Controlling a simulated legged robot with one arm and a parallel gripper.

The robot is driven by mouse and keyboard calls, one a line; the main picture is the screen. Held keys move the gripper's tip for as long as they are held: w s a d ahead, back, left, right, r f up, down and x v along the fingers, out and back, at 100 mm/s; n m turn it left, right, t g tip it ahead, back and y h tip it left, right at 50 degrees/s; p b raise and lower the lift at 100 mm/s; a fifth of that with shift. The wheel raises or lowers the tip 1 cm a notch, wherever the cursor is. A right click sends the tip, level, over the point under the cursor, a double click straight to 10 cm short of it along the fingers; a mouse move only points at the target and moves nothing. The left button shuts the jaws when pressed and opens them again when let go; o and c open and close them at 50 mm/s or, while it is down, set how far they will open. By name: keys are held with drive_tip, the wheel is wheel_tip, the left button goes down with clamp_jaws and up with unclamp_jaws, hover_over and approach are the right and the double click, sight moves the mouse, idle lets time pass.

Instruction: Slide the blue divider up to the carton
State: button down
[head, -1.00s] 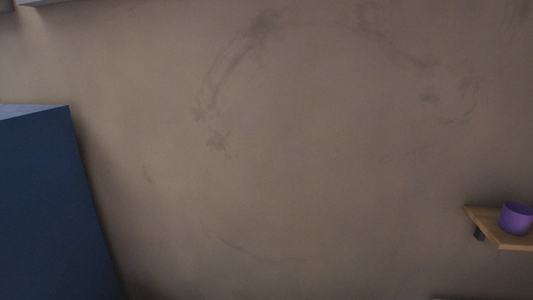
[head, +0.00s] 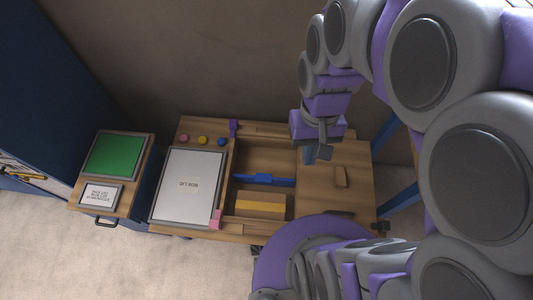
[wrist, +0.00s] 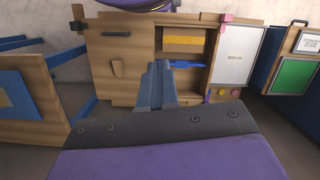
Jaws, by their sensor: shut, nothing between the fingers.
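The blue divider (head: 264,180) lies crosswise in the open compartment of the wooden desk, and it also shows in the wrist view (wrist: 187,65). The carton (head: 262,204), a tan box with a yellow-orange stripe, sits in the same compartment on the near side of the divider in the head view; it also shows in the wrist view (wrist: 183,42). A gap shows between divider and carton. My gripper (head: 318,153) is shut and empty, above the wooden desk to the right of the compartment. Its blue-grey fingers (wrist: 158,68) point toward the desk in the wrist view.
The desk holds a white panel (head: 188,186) and pink, yellow and blue buttons (head: 202,140) on the left. A wooden lid with a handle (head: 341,177) covers the right part. A small cabinet with a green panel (head: 117,155) stands farther left. Blue legs (head: 397,201) show at right.

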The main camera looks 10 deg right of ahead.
hover_over(264, 181)
drive_tip(key=s+d, duration=0.3)
drive_tip(key=d, duration=0.3)
drive_tip(key=w+x, duration=0.1)
drive_tip(key=x, duration=0.5)
drive_tip(key=w+a+f+m+g+b, duration=0.1)
drive_tip(key=w+a+f, duration=0.1)
drive_tip(key=w+f, duration=0.65)
drive_tip(key=w+a+f+g+b, duration=0.1)
drive_tip(key=w+f, duration=0.4)
drive_tip(key=f, duration=0.6)
drive_tip(key=shift+m, duration=0.7)
drive_tip(key=f+b, duration=0.1)
drive_tip(key=f, duration=0.7)
drive_tip(key=f+b, duration=0.1)
drive_tip(key=f, duration=0.7)
drive_tip(key=s+f+b, duration=0.1)
drive_tip(key=f, duration=0.7)
drive_tip(key=shift+a+b, duration=0.15)
drive_tip(key=shift+b, duration=0.15)
drive_tip(key=s, duration=0.3)
drive_tip(key=shift+s+a+r+b, duration=0.25)
drive_tip(key=shift+a+b, duration=0.05)
drive_tip(key=shift+a, duration=0.05)
